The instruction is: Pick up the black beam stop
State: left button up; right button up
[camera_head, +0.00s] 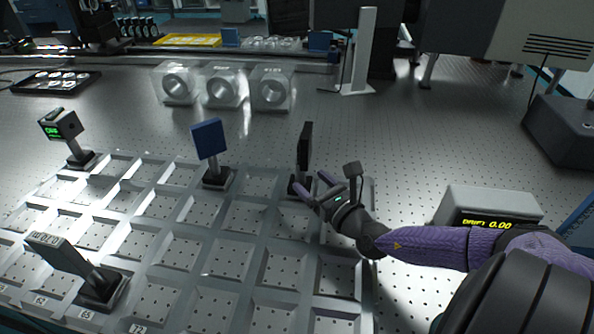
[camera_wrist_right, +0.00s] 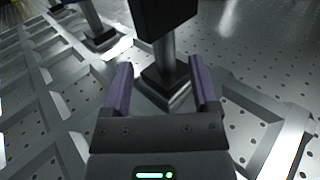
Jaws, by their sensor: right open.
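The black beam stop (camera_head: 305,146) stands upright on a post with a dark square base, in a cell at the far right corner of the metal grid. In the right wrist view its black plate (camera_wrist_right: 163,15) is cut off by the top edge, and its post and base show below. My right gripper (camera_head: 312,186) is open at the beam stop's near right side. In the right wrist view its two purple fingers (camera_wrist_right: 160,78) point toward the post, one on each side of it, with gaps visible. My left gripper is not in view.
A blue plate on a post (camera_head: 208,140) stands left of the beam stop. A small device with a green display (camera_head: 62,126) and a grey plate mount (camera_head: 60,252) stand farther left. A grey display box (camera_head: 490,206) is at right. Clear ring holders (camera_head: 222,87) stand behind.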

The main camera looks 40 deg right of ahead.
aim_at(304, 175)
jog(key=w, duration=0.1)
jog(key=w+b, duration=0.1)
jog(key=w, duration=0.1)
jog(key=w+d+b, duration=0.1)
jog(key=w, duration=0.1)
jog(key=shift+f, duration=0.35)
jog(key=shift+w, duration=0.2)
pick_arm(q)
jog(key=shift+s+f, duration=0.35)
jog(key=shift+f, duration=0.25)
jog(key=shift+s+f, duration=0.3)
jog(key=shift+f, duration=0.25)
pick_arm(e)
jog(key=shift+r, duration=0.15)
jog(key=c, duration=0.4)
grip_shut()
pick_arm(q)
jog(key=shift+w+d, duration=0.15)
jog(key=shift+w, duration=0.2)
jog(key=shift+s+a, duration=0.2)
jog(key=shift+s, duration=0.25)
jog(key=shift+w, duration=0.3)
